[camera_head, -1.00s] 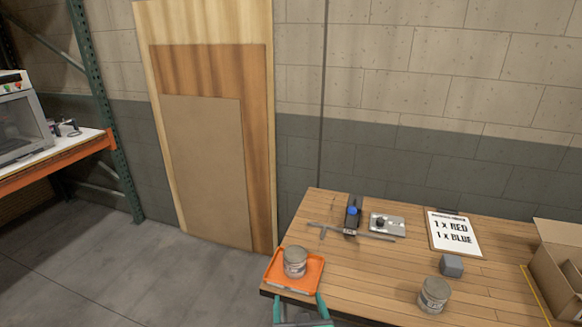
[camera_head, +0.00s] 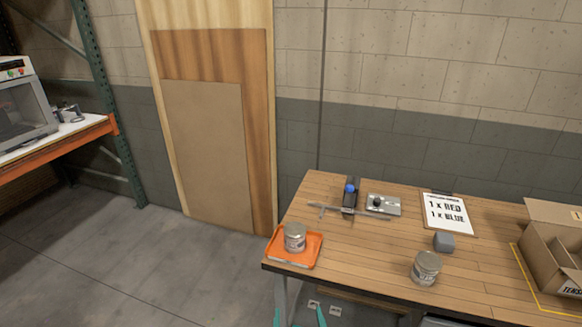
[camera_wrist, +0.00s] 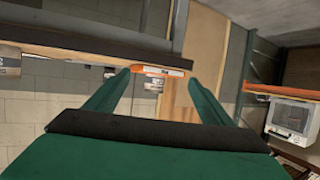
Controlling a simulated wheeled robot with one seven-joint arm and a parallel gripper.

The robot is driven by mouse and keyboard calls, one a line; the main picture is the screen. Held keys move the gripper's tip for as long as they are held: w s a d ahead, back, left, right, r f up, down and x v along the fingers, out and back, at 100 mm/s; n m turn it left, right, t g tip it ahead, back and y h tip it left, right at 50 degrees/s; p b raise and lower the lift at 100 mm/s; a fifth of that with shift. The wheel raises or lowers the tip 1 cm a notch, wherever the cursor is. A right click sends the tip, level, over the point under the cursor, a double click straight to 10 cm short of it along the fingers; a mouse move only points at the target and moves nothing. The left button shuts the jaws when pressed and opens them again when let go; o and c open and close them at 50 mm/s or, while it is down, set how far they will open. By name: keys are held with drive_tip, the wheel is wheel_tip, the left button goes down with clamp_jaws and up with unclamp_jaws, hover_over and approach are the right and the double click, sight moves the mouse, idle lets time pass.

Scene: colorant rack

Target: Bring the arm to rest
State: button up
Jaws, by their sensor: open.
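My gripper (camera_head: 299,317) shows only as two green fingertips at the bottom edge of the head view, below and in front of the table's left corner. In the wrist view my gripper (camera_wrist: 159,80) has its two green fingers spread apart with nothing between them. It is empty and apart from the table. The rest of my arm is out of the head view.
The wooden table (camera_head: 370,245) holds an orange tray (camera_head: 283,256) with a can (camera_head: 295,237), another can (camera_head: 426,268), a grey block (camera_head: 444,242), a sign (camera_head: 447,214) and a cardboard box (camera_head: 557,250). A shelf (camera_head: 60,146) stands left. Floor between is clear.

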drive_tip(key=s+f, duration=0.3)
drive_tip(key=s, duration=0.5)
drive_tip(key=s+f, duration=0.4)
drive_tip(key=s, duration=0.4)
drive_tip(key=s+a+r, duration=0.1)
drive_tip(key=s, duration=0.7)
drive_tip(key=s+a+r+t, duration=0.1)
drive_tip(key=s+r, duration=0.1)
drive_tip(key=s, duration=0.7)
drive_tip(key=shift+r+t, duration=0.25)
drive_tip(key=shift+t, duration=0.05)
